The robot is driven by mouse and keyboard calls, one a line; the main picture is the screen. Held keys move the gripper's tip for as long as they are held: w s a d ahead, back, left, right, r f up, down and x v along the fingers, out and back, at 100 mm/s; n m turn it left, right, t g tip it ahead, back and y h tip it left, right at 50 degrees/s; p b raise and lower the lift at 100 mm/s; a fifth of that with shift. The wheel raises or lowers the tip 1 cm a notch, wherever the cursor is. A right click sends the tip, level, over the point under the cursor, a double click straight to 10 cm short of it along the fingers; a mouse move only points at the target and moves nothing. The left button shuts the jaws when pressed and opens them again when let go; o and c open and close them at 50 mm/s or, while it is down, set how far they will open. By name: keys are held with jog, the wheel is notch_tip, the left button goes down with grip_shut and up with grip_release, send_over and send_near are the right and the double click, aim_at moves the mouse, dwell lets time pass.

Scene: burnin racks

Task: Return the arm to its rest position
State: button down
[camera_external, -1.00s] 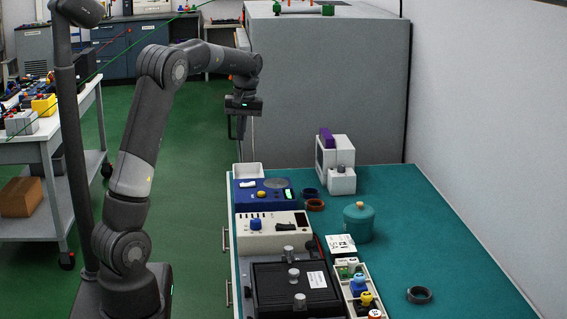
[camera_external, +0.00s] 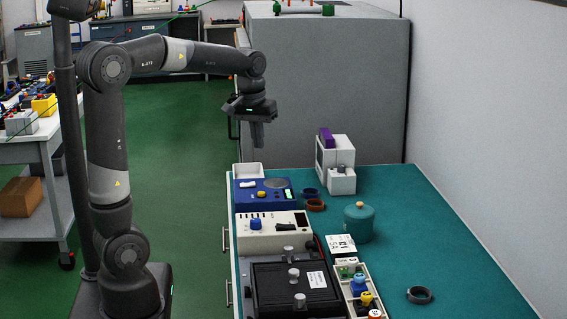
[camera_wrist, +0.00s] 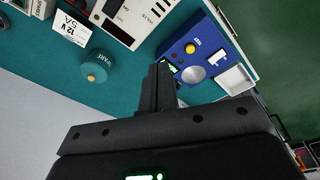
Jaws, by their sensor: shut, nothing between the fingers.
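My gripper (camera_external: 257,146) hangs from the raised arm in the external view, pointing down above the far left end of the teal bench (camera_external: 440,222). Its fingers are together with nothing between them. In the wrist view the shut fingers (camera_wrist: 161,72) point at the bench, with the blue device (camera_wrist: 207,47) just beyond them. The same blue device (camera_external: 243,203) is below and nearer the camera in the external view. My gripper is apart from everything on the bench.
The bench holds a white tray (camera_external: 239,170), a white meter (camera_external: 265,240), a black case (camera_external: 265,282), a teal canister (camera_external: 359,223) and a dark ring (camera_external: 419,295). A grey cabinet (camera_external: 330,90) stands behind the bench. Green floor (camera_external: 190,200) is clear to the left.

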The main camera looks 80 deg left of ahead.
jog(key=s+d+f+m+t, duration=0.1)
jog(key=s+d+m, duration=0.2)
jog(key=d, duration=0.5)
jog(key=s+d+f+m+t, duration=0.1)
jog(key=s+d+m, duration=0.3)
jog(key=d, duration=0.5)
jog(key=s+d+f+m+t, duration=0.1)
jog(key=s+d+m+t, duration=0.1)
jog(key=d, duration=0.7)
jog(key=s+m, duration=0.1)
jog(key=m, duration=0.1)
jog(key=shift+s+f+m+h, duration=0.3)
jog(key=shift+s+f+h, duration=0.1)
jog(key=shift+d, duration=0.1)
dwell(0.5)
